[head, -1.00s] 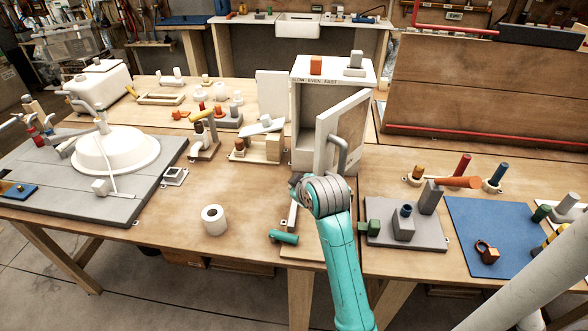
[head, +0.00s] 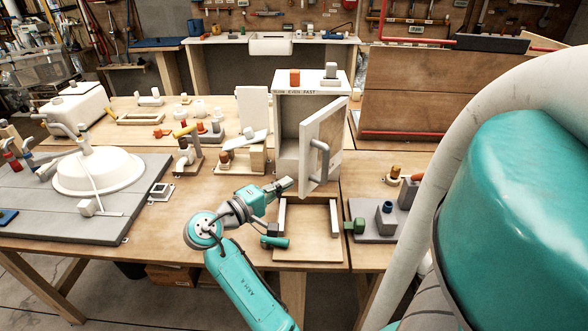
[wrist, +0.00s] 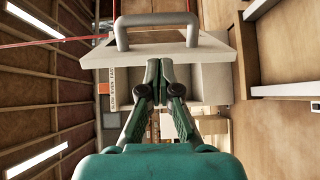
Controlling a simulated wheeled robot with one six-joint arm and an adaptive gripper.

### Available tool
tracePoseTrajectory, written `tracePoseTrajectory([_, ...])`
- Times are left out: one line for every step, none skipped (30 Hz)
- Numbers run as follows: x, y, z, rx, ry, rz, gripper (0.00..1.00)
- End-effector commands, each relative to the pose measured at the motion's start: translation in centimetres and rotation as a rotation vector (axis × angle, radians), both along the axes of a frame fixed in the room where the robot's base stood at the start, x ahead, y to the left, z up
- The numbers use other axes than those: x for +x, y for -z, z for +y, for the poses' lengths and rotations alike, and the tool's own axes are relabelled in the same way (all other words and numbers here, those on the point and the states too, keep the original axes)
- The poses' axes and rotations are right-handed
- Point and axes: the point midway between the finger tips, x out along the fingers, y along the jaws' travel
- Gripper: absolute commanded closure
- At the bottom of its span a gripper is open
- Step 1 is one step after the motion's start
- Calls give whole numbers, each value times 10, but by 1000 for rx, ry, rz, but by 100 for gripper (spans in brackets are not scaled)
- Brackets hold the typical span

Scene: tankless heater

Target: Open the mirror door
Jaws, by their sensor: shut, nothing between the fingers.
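The white cabinet (head: 311,88) stands on the wooden bench. Its mirror door (head: 330,128) is partly open, hinged on the right, with its free edge standing out to the front left. The grey bar handle (head: 317,162) is on the door's outer face. My gripper (head: 286,184) is shut and empty, low in front of the cabinet and left of the door's free edge. In the wrist view, the door (wrist: 170,52) and its handle (wrist: 156,20) lie just beyond the shut fingertips (wrist: 165,66). I cannot tell whether the fingertips touch the door.
A wooden tray-like frame (head: 308,250) and a green cylinder (head: 274,242) lie below my gripper. A grey block fixture (head: 385,215) stands to the right. A white basin (head: 97,172) is at the left. Bare bench lies left of my forearm.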

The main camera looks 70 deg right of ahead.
Motion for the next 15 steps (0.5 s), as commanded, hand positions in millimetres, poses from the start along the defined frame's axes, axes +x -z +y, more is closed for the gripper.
tracePoseTrajectory([-2, -3, 1, -13, 15, 9, 100])
tracePoseTrajectory([-4, -4, 2, -20, 23, 13, 100])
tracePoseTrajectory([-5, -5, 1, -25, 29, 17, 100])
tracePoseTrajectory([-6, -6, 0, -28, 31, 18, 100])
tracePoseTrajectory([-8, -6, -1, -28, 33, 19, 100])
tracePoseTrajectory([-10, -6, -4, -29, 34, 19, 100])
tracePoseTrajectory([-11, -6, -7, -29, 34, 19, 100])
tracePoseTrajectory([-13, -6, -11, -29, 34, 19, 100])
tracePoseTrajectory([-16, -6, -15, -28, 35, 19, 100])
tracePoseTrajectory([-19, -6, -20, -28, 35, 18, 100])
tracePoseTrajectory([-21, -6, -24, -28, 34, 17, 100])
tracePoseTrajectory([-25, -6, -30, -28, 36, 18, 100])
tracePoseTrajectory([-28, -6, -35, -28, 35, 18, 100])
tracePoseTrajectory([-30, -6, -40, -28, 34, 17, 100])
tracePoseTrajectory([-34, -6, -46, -28, 35, 18, 100])
